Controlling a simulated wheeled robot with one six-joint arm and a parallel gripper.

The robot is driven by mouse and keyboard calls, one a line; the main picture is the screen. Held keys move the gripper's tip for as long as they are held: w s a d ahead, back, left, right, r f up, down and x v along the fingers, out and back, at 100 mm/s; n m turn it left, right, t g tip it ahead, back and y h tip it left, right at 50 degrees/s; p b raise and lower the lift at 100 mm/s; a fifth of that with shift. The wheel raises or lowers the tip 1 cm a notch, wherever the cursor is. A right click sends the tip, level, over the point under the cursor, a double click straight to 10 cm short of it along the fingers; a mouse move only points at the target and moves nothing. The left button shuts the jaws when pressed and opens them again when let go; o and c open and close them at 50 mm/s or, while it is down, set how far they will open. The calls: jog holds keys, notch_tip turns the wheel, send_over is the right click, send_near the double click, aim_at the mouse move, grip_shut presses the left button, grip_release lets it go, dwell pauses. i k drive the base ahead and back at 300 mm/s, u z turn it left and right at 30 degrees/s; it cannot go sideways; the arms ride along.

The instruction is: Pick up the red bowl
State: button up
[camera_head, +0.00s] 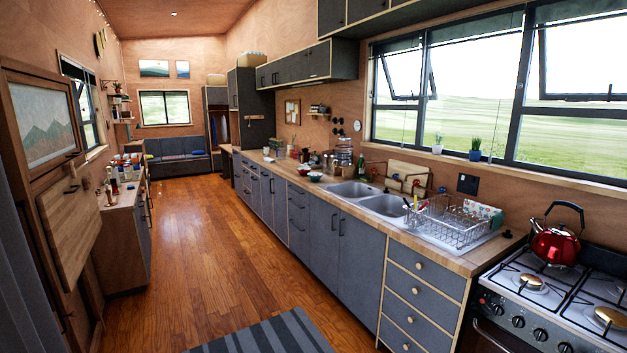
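A small reddish bowl-like thing (304,169) sits on the long wooden counter (285,168), beyond the double sink. A second small bowl (315,176), darker on the outside, stands close to it on the nearer side. Both are far off and tiny, so their exact shape and contents cannot be told. My gripper and arm are not in view.
The wooden floor (190,235) between the two counter rows is clear, with a striped rug (270,335) in front. A sink (385,204), dish rack (450,222) and stove with a red kettle (556,240) line the right. A smaller cluttered counter (122,197) stands left.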

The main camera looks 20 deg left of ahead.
aim_at(303, 171)
jog(key=u, duration=0.7)
jog(key=i, duration=1.55)
jog(key=u, duration=1.2)
jog(key=i, duration=2.25)
jog(key=u, duration=0.15)
jog(key=i, duration=2.25)
jog(key=z, duration=1.2)
jog(key=i, duration=1.9)
jog(key=z, duration=1.2)
jog(key=i, duration=0.25)
jog(key=z, duration=0.1)
